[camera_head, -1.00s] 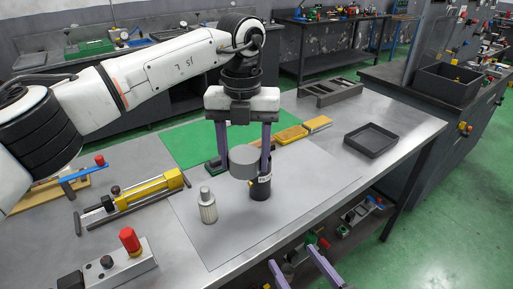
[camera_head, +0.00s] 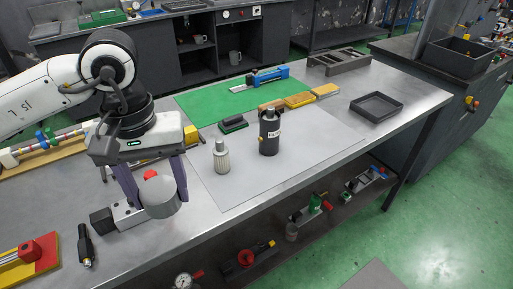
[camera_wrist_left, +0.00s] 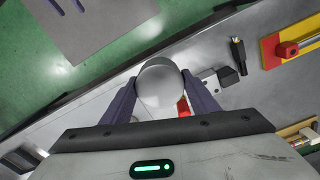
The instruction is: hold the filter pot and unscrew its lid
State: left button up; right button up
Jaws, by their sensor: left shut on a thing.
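My left gripper (camera_head: 152,187) is shut on a plain grey cylinder, which looks like the filter pot (camera_head: 161,198). It holds the pot upright, apparently above the table's front edge. In the left wrist view the pot (camera_wrist_left: 159,85) sits between the two purple fingers, and its rounded grey end faces the camera. No seam between pot and lid can be made out. My right gripper is not in view.
A black bottle (camera_head: 269,139) and a ribbed pale filter element (camera_head: 221,160) stand on the grey mat. An empty black tray (camera_head: 376,107) is at the right. The mat's right part is clear.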

aim_at(270, 130)
jog(key=u, duration=0.5)
jog(key=k, duration=0.6)
jog(key=u, duration=0.25)
jog(key=i, duration=0.8)
jog(key=z, duration=1.3)
jog(key=i, duration=0.6)
jog(key=z, duration=0.6)
